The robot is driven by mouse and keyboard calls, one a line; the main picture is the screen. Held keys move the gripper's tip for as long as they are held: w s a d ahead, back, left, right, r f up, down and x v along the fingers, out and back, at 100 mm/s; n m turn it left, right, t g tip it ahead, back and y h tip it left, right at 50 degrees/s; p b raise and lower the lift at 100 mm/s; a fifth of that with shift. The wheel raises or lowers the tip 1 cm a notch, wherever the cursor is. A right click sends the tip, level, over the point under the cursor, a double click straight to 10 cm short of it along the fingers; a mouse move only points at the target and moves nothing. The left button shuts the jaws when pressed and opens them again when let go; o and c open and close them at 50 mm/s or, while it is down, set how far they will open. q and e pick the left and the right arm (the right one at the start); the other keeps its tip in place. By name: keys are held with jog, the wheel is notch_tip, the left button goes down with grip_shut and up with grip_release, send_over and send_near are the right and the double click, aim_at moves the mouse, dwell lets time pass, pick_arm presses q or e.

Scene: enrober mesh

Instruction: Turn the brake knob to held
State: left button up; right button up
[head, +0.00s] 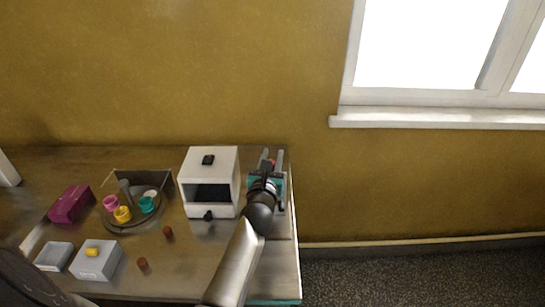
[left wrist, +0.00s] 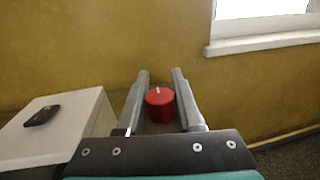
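A red round knob (left wrist: 160,106) with a small white mark on top shows in the left wrist view, between the two grey fingers of my left gripper (left wrist: 160,72). The fingers stand apart on either side of it, and I see no clear contact. In the head view only a bit of the red knob (head: 271,163) shows between the fingers of my left gripper (head: 273,156), at the table's back right corner. My arm and hand hide what lies under the knob. I cannot read which setting the white mark points to. My right gripper is not in view.
A white box (head: 224,160) with a dark opening and black knobs stands left of my left gripper. Further left are a round tray (head: 125,228) with coloured cups, a magenta block (head: 69,204), a grey box (head: 103,268) with a yellow piece, and brown pieces (head: 167,232). A wall stands behind.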

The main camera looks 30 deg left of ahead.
pick_arm(q)
grip_shut()
